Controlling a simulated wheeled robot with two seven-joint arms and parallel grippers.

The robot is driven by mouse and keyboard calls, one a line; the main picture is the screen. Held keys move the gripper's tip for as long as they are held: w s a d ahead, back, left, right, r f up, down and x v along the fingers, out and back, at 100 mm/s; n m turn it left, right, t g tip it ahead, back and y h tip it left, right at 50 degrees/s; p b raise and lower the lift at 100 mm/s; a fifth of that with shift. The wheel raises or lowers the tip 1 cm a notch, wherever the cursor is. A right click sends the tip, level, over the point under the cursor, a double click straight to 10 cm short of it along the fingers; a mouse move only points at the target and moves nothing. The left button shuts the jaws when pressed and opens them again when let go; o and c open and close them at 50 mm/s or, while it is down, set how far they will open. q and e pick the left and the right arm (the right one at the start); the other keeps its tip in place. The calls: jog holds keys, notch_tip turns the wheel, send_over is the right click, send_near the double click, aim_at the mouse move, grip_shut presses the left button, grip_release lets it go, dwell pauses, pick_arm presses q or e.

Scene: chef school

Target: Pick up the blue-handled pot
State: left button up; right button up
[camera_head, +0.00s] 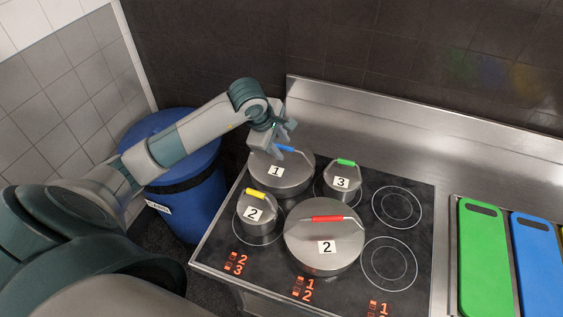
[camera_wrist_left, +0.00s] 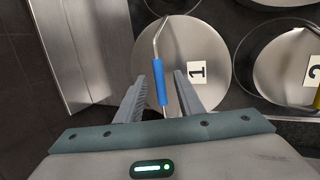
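The blue-handled pot (camera_head: 293,178) is a steel lidded pot labelled 1 at the back left of the stove. Its blue handle (camera_head: 285,149) runs across the lid. My left gripper (camera_head: 283,150) is above the pot, at the handle. In the left wrist view, its two fingers (camera_wrist_left: 155,95) are apart, one on each side of the blue handle (camera_wrist_left: 159,83), with visible gaps. The lid (camera_wrist_left: 181,60) lies below the fingers. My right gripper is not in view.
A green-handled pot (camera_head: 342,182), a yellow-handled pot (camera_head: 258,222) and a larger red-handled pot (camera_head: 322,245) stand close by on the stove (camera_head: 415,245). A steel backsplash (camera_head: 370,135) rises behind. A blue barrel (camera_head: 195,205) stands left of the stove. Two burners at right are clear.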

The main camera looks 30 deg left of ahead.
pick_arm(q)
jog(key=shift+w+f, duration=0.25)
jog(key=shift+f, duration=0.35)
grip_shut()
jog(key=shift+r, duration=0.1)
dwell(1.1)
